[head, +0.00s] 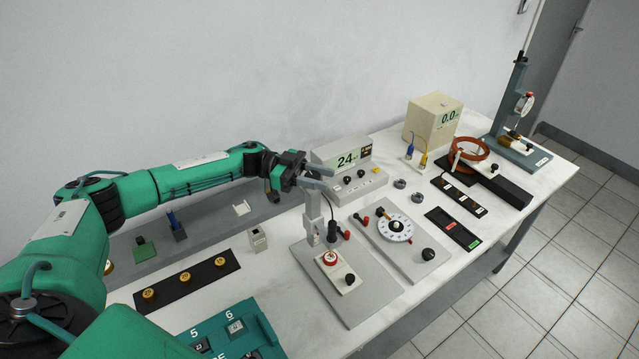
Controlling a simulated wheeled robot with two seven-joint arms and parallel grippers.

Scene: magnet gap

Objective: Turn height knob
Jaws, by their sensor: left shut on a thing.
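A grey upright post (313,216) stands on a grey base plate (352,310) at the middle of the table. My left gripper (322,180) is at the top of this post, reaching in from the left. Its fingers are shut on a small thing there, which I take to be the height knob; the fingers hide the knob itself. In front of the post, a small white block (338,271) carries a red ring and a black knob. My right gripper is not in view.
A meter reading 24 (345,160) stands behind the post. A white dial (395,227) on a second plate is close on the right. A dark strip with several brass pieces (187,278) and a teal numbered tray (238,330) lie to the left. The table's front strip is mostly clear.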

